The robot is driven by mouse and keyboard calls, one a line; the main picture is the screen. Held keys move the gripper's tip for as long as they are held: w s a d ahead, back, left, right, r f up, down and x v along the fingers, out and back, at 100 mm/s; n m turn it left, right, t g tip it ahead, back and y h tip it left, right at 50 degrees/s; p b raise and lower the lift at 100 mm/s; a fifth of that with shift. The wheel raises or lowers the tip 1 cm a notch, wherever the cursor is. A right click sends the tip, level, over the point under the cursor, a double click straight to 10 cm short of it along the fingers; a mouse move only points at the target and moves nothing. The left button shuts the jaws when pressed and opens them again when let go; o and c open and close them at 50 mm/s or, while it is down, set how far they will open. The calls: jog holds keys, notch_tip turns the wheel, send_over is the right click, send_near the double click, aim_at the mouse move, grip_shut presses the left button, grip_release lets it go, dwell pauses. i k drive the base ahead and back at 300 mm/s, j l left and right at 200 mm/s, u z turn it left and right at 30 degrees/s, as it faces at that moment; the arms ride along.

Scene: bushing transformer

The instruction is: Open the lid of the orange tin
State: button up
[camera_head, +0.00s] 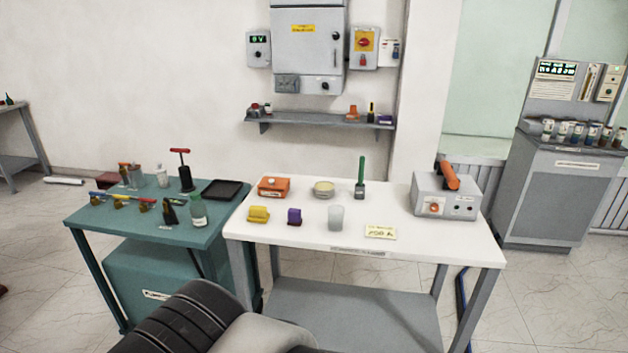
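The orange tin (274,187) is a small box with a pale label on its front. It sits at the back left of the white table (300,242). Its lid appears shut, though the tin is small in view. Part of my dark arm shows at the bottom of the picture, well in front of the tables. My gripper itself is not in view.
Near the tin stand a round tan dish (324,188), a yellow block (258,214), a purple block (294,216), a translucent cup (335,217) and a green-handled tool (361,178). A grey device (444,196) stands right. The green table (150,237) adjoins left, holding several items.

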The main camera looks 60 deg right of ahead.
aim_at(267, 182)
jog(key=z, duration=1.7)
